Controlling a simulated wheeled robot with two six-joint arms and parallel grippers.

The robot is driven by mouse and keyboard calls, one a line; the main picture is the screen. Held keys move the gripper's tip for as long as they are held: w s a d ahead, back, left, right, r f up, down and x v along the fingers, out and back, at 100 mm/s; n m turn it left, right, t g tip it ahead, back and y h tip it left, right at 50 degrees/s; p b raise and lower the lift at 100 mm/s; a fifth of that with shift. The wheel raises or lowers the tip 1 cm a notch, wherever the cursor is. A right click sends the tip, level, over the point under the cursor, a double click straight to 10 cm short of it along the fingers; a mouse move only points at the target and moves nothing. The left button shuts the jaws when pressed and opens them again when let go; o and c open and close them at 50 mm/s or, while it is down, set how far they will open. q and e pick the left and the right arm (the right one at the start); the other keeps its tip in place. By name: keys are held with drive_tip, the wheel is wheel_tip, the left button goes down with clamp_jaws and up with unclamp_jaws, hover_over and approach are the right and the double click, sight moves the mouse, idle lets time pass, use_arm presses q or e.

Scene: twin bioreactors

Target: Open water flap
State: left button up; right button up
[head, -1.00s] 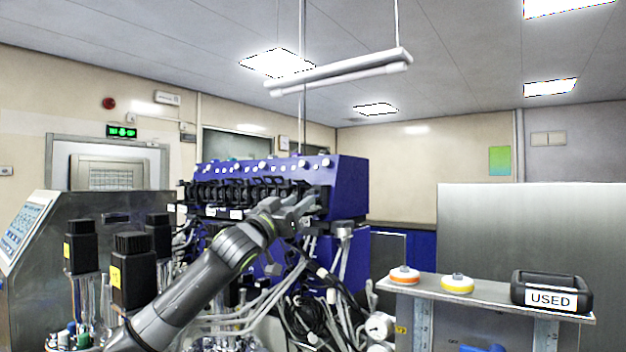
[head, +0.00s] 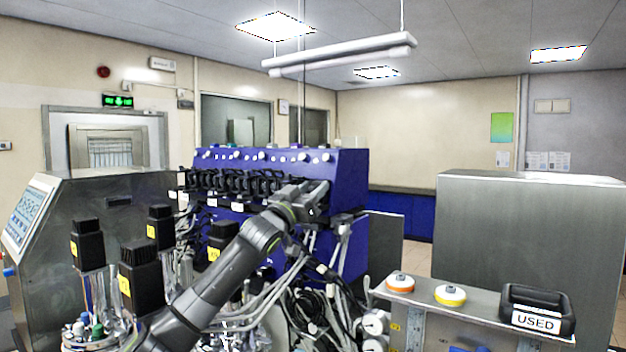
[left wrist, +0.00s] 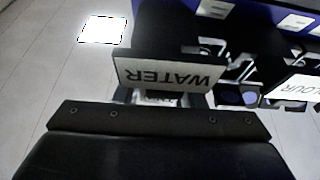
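The water flap (left wrist: 168,75) is a dark-framed plate with a pale label reading WATER, upside down in the left wrist view. It stands just beyond the black bar of my gripper. In the head view, my left gripper (head: 306,192) is at the right end of a row of black flaps on the blue unit (head: 345,180). It covers that end of the row, so the water flap cannot be made out there. Whether the fingers touch the flap, and how far apart they are, is unclear. My right gripper is in neither view.
Another flap labelled COLOUR (left wrist: 296,88) is beside the water flap. Tubes and cables (head: 310,300) hang below the unit. A metal shelf (head: 460,312) at the right holds a box marked USED (head: 537,310).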

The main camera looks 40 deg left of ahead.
use_arm(q)
drive_tip(key=shift+w, duration=0.15)
drive_tip(key=c, duration=0.7)
drive_tip(key=shift+o, duration=0.2)
